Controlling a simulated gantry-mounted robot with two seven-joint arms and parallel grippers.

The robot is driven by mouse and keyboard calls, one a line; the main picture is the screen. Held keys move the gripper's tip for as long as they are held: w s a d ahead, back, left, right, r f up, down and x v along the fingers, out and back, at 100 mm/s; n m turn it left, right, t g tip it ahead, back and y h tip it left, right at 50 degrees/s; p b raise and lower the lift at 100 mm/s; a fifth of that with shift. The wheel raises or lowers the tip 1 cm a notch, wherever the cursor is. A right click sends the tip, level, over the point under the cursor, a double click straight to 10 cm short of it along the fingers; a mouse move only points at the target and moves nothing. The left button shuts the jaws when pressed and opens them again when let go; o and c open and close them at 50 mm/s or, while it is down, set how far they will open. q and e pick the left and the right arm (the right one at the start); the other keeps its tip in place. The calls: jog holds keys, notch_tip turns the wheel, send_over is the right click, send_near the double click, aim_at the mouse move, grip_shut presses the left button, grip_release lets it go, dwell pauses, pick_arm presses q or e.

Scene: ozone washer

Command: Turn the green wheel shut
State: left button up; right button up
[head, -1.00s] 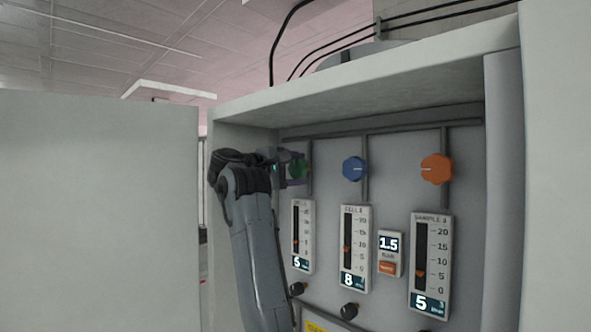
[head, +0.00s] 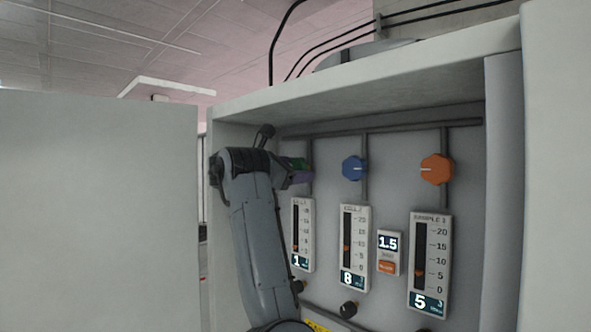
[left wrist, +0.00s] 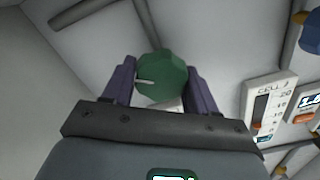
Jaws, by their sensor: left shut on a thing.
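The green wheel (left wrist: 162,78) sits between the two purple fingers of my left gripper (left wrist: 160,88) in the left wrist view. The gripper is shut on it. A pale pointer line on the wheel points left in that view. In the head view the green wheel (head: 296,163) is mostly hidden behind my left gripper (head: 298,171), at the left of the panel. The gauge below it (head: 302,235) reads 1, and its orange marker is near the bottom of the scale. My right gripper is not in view.
A blue wheel (head: 355,168) and an orange wheel (head: 437,169) are to the right, above gauges reading 8 (head: 354,247) and 5 (head: 430,262). A small display (head: 388,253) shows 1.5. The open cabinet door (head: 100,210) stands at the left. The cabinet roof (head: 370,85) overhangs the panel.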

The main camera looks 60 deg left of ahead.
pick_arm(q)
jog(key=n, duration=0.3)
jog(key=shift+d+n+p, duration=0.1)
jog(key=shift+n+p, duration=0.3)
jog(key=shift+n, duration=1)
jog(key=o, duration=1)
jog(key=shift+f, duration=0.1)
